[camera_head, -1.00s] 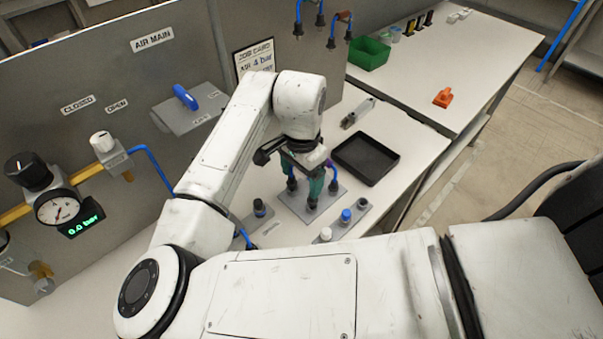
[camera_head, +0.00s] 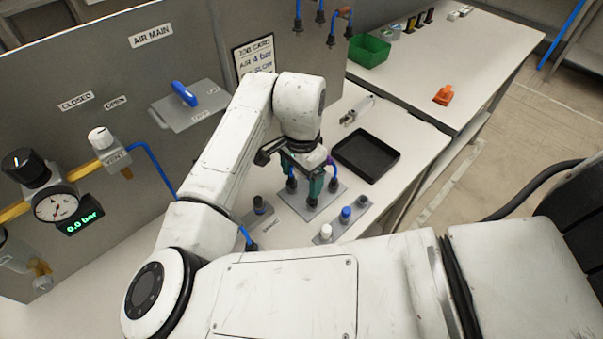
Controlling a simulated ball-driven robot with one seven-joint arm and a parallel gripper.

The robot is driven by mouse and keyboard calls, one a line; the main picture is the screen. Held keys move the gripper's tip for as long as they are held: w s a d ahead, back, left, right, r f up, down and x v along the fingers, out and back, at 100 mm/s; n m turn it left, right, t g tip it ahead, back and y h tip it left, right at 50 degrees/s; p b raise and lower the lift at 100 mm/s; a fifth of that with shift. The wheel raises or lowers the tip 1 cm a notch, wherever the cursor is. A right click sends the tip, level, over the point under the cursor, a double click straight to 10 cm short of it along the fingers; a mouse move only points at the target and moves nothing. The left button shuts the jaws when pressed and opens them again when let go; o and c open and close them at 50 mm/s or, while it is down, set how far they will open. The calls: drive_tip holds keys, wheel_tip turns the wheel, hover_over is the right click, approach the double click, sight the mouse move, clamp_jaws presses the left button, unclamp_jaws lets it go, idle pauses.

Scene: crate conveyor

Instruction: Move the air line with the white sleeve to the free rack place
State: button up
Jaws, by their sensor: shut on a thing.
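My gripper (camera_head: 312,180) is low over a grey plate (camera_head: 325,203) on the bench, its teal fingers pointing down. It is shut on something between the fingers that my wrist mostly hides. Dark-ended fittings with bits of blue and purple line show around the fingers at the plate. I cannot make out a white sleeve on any line. Blue air lines with dark ends (camera_head: 331,38) hang at the top; one has a reddish band. Which rack place is free cannot be told.
A grey strip with white, blue and dark caps (camera_head: 346,214) lies in front of the plate. A black tray (camera_head: 366,156) is at its right. A green bin (camera_head: 369,50) and an orange part (camera_head: 443,95) are farther back. The gauge (camera_head: 56,206) reads 0.0 bar.

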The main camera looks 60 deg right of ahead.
drive_tip(key=shift+f, duration=0.4)
idle(0.3)
drive_tip(key=o, duration=0.8)
drive_tip(key=shift+o, duration=0.2)
drive_tip(key=shift+r, duration=0.1)
drive_tip(key=shift+r+p, duration=2.5)
drive_tip(key=shift+r, duration=0.45)
